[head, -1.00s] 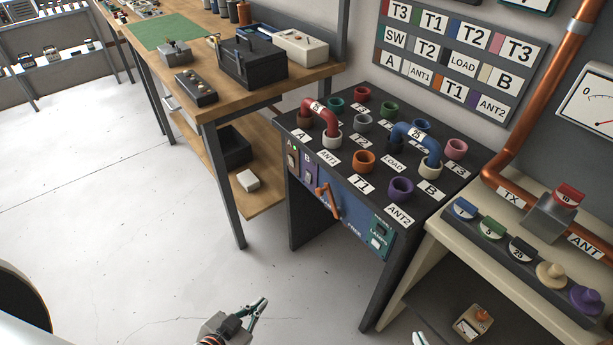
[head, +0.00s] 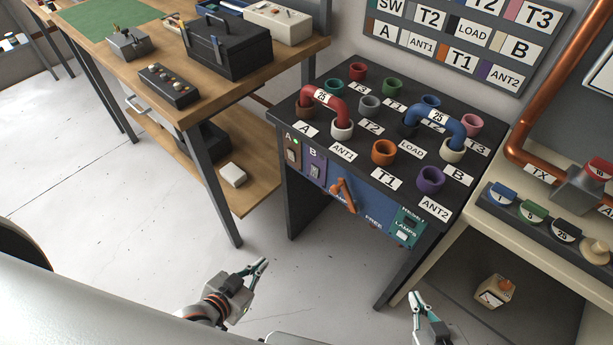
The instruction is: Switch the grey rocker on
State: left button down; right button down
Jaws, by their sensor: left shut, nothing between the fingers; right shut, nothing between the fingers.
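The patch-panel desk (head: 290,200) has a front strip with switches. A pale grey rocker (head: 402,236) sits on its green section, beside the LAMPS label; its on or off position is too small to tell. Two more small switches show at the strip's left end: switch A (head: 292,156) on brown and switch B (head: 314,170) on purple. My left gripper (head: 259,267) is shut and empty, low in front of the desk's left side. My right gripper (head: 417,299) is shut and empty, below the strip near the desk's right leg. Neither touches the desk.
An orange handle (head: 343,194) sticks out of the strip's blue middle. Red (head: 325,100) and blue (head: 437,117) links bridge sockets on the desk top. A wooden bench (head: 190,112) stands left, a cream table (head: 480,235) right. The floor before the desk is open.

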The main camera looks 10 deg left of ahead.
aim_at(314, 172)
jog(key=j+z, duration=0.15)
jog(key=j, duration=0.3)
jog(key=k+j+z, duration=0.2)
jog(key=j, duration=0.3)
jog(key=k+j, duration=0.1)
jog(key=j, duration=0.25)
